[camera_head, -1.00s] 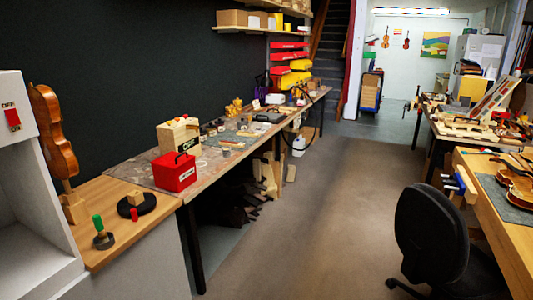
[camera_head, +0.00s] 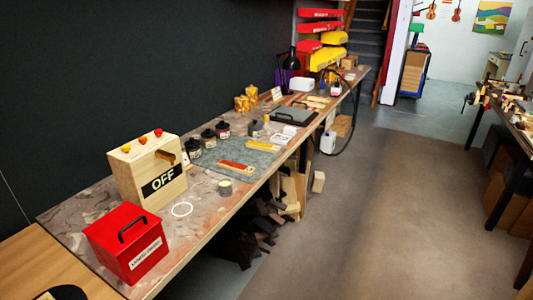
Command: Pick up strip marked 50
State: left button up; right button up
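Two slim strips lie on a grey mat (camera_head: 212,172) on the long workbench (camera_head: 205,232). One strip (camera_head: 237,167) looks red and yellow and lies nearer. The other strip (camera_head: 263,146) is yellow and lies farther back. Any numbers on them are too small to read, so I cannot tell which is marked 50. Neither of my grippers is in view.
A red box (camera_head: 127,245) and a wooden box marked OFF (camera_head: 140,170) stand at the bench's near end. Several dark jars (camera_head: 208,138) stand behind the mat. A small tin (camera_head: 225,187) sits near the front edge. The floor (camera_head: 330,235) alongside is open.

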aim_at(269, 148)
jog(key=i+z, duration=0.35)
jog(key=i, duration=0.65)
